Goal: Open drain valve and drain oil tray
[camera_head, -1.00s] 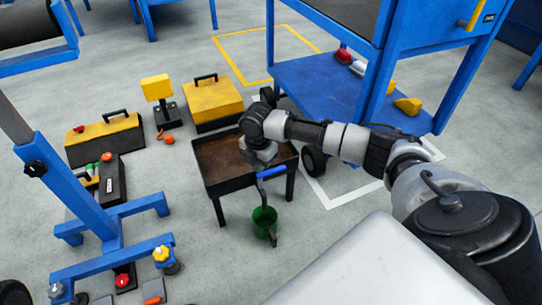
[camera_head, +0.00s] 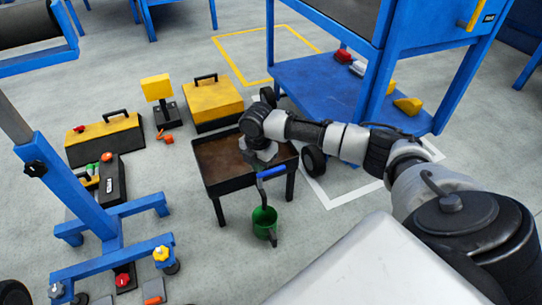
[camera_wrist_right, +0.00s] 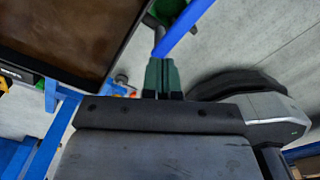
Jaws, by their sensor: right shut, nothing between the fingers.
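The oil tray (camera_head: 228,184) stands on dark legs in the middle of the head view, with brown oil in it. In the right wrist view the tray (camera_wrist_right: 118,62) fills the upper left. A blue valve handle (camera_head: 271,172) sticks out at the tray's near right side, on a grey pipe. A green bucket (camera_head: 264,224) stands on the floor below it. My right gripper (camera_wrist_right: 163,62) is shut and empty, its green fingertips close beside the blue handle (camera_wrist_right: 186,27). I cannot tell whether they touch. My left gripper is not in view.
A blue cart (camera_head: 310,95) with wheels stands right behind the tray. Yellow toolboxes (camera_head: 212,101) lie behind and left. A blue stand (camera_head: 75,200) is at the left. The floor around the bucket is clear.

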